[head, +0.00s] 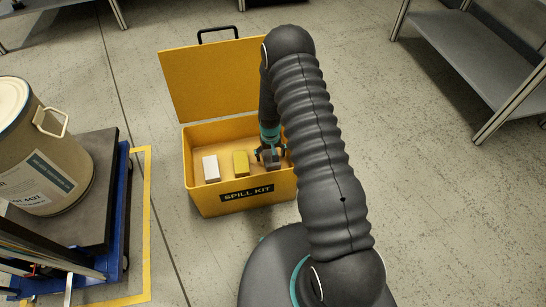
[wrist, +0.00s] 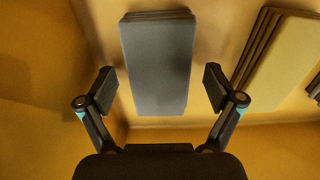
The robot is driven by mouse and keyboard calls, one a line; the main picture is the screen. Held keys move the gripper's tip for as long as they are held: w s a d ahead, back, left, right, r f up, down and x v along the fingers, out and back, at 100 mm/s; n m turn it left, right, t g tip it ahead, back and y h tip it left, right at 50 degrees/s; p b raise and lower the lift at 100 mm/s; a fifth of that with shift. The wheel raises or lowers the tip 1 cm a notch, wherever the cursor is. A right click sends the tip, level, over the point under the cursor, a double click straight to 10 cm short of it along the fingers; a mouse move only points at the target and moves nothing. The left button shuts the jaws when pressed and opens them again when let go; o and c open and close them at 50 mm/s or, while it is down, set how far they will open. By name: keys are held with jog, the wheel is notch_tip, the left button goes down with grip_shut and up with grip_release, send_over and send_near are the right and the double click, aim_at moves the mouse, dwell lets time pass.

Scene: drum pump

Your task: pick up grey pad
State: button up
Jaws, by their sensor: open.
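The grey pad (wrist: 158,62) lies in the yellow spill kit box and looks like the top of a small stack in the wrist view. My gripper (wrist: 160,88) is open, with one finger on each side of the grey pad and a gap on both sides. In the head view my gripper (head: 270,154) reaches down into the right part of the spill kit box (head: 207,200). The grey pad is mostly hidden there behind my gripper.
A yellow pad (head: 241,163) and a white pad (head: 211,168) stand left of my gripper in the box. The box's open lid (head: 212,80) rises behind. A drum (head: 40,150) on a cart stands at the left. A metal shelf (head: 470,60) is at the upper right.

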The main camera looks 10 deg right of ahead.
jog(key=shift+f, duration=0.35)
jog(key=shift+c, duration=0.3)
jog(key=c, duration=1)
jog(key=shift+c, duration=0.3)
jog(key=shift+r, duration=0.1)
notch_tip(320, 180, up, 10)
jog(key=shift+f, duration=0.1)
